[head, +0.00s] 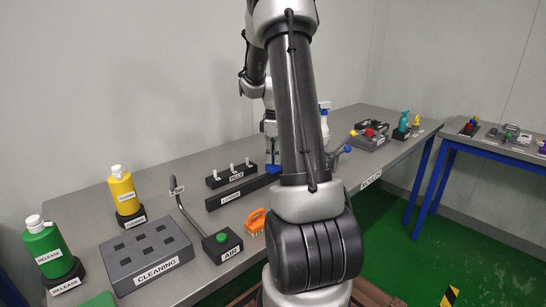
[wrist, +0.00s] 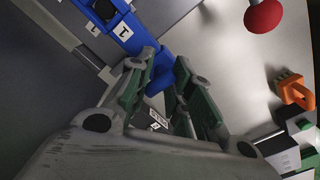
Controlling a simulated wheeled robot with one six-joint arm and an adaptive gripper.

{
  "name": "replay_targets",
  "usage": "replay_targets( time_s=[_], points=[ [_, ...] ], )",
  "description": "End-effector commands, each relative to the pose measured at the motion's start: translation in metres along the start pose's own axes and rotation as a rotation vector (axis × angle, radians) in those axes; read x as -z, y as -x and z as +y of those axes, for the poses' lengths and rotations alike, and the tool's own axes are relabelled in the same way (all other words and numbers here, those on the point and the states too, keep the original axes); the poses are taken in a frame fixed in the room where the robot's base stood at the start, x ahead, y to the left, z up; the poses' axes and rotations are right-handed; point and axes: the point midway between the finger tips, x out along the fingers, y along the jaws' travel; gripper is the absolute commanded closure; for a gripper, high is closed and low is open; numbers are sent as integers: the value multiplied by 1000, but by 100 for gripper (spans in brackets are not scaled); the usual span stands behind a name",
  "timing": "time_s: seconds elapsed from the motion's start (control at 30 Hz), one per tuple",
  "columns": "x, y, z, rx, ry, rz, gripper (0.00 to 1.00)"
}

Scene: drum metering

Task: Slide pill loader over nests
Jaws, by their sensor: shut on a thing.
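My gripper (wrist: 163,72) is shut on a blue part, which I take to be the pill loader (wrist: 128,38). In the wrist view its blue body runs from between the fingers to the upper left, with a white label and a dark round spot. In the head view a small blue piece (head: 272,168) shows beside my arm, near the dark block labelled LOADER (head: 228,198). A dark block labelled PILLS (head: 228,176) with several pale pegs stands behind it. My arm hides most of the gripper in the head view. I cannot make out the nests.
On the grey table (head: 190,193) stand a yellow bottle (head: 124,195), a green bottle (head: 44,245), a CLEANING block (head: 146,262), an AIR block (head: 221,246) and an orange brush (head: 256,222). A red ball (wrist: 263,15) shows in the wrist view. A second table (head: 460,145) stands right.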

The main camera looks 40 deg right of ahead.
Motion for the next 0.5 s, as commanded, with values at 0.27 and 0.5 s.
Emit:
replay_targets(
  time_s=[0.27,0.5],
  points=[
    [-2,2,4,-10,1,-1,63],
    [-1,1,3,-7,1,-1,63]
  ],
)
